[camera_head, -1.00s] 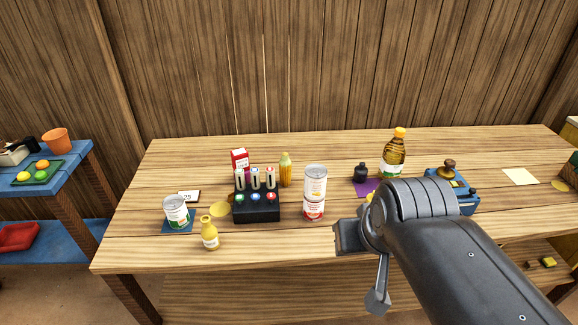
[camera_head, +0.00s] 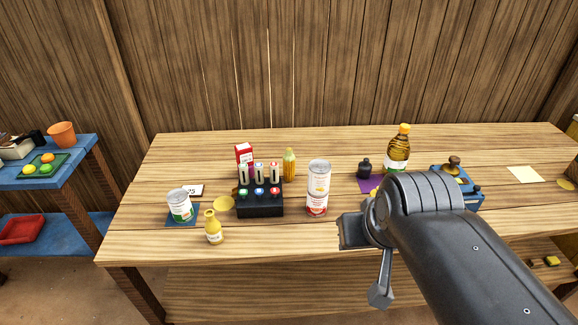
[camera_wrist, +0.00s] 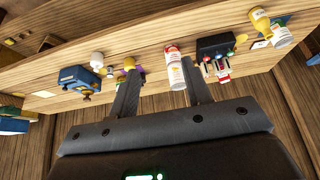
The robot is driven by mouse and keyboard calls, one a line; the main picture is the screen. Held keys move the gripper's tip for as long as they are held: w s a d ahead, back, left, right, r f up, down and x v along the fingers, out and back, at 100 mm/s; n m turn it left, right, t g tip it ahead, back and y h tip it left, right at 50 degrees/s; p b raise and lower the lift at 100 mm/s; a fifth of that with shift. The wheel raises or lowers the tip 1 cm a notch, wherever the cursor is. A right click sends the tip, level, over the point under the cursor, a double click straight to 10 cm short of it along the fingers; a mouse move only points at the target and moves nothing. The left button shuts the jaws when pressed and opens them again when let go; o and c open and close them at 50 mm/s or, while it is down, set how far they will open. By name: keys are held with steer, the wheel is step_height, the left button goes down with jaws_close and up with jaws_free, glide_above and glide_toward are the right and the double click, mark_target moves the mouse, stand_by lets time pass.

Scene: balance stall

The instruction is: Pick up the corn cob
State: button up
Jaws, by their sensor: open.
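The corn cob (camera_head: 289,165) is yellow with a greenish tip and stands upright on the wooden table (camera_head: 330,145). In the head view it is behind and just right of a black rack, and left of two stacked cans. I cannot make it out surely in the wrist view. My gripper (camera_wrist: 160,68) is open, its two dark fingers spread with nothing held between them. In the head view my arm is at the front right, to the right of and nearer than the corn cob, and hides part of the table.
The stacked cans (camera_head: 318,188) stand between my arm and the corn cob. The black rack (camera_head: 260,206) holds several upright pieces. A red box (camera_head: 244,154), a yellow bottle (camera_head: 213,228), a can (camera_head: 180,206) and an oil bottle (camera_head: 398,152) also stand around. The table behind the corn cob is clear.

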steer(key=w+a+r+n, duration=0.15)
steer(key=w+r, duration=0.25)
steer(key=w, duration=1)
steer(key=n+g+y, duration=0.1)
steer(key=n, duration=0.1)
glide_above(289, 149)
steer(key=s, duration=0.3)
step_height(289, 149, down, 13)
steer(key=shift+m, duration=0.25)
steer(key=x, duration=0.7)
steer(key=d+x, duration=0.1)
steer(key=x, duration=0.2)
steer(key=shift+s+a+f, duration=0.15)
steer(key=shift+s+f, duration=0.05)
steer(key=shift+f, duration=0.2)
steer(key=shift+c, duration=0.2)
jaws_close()
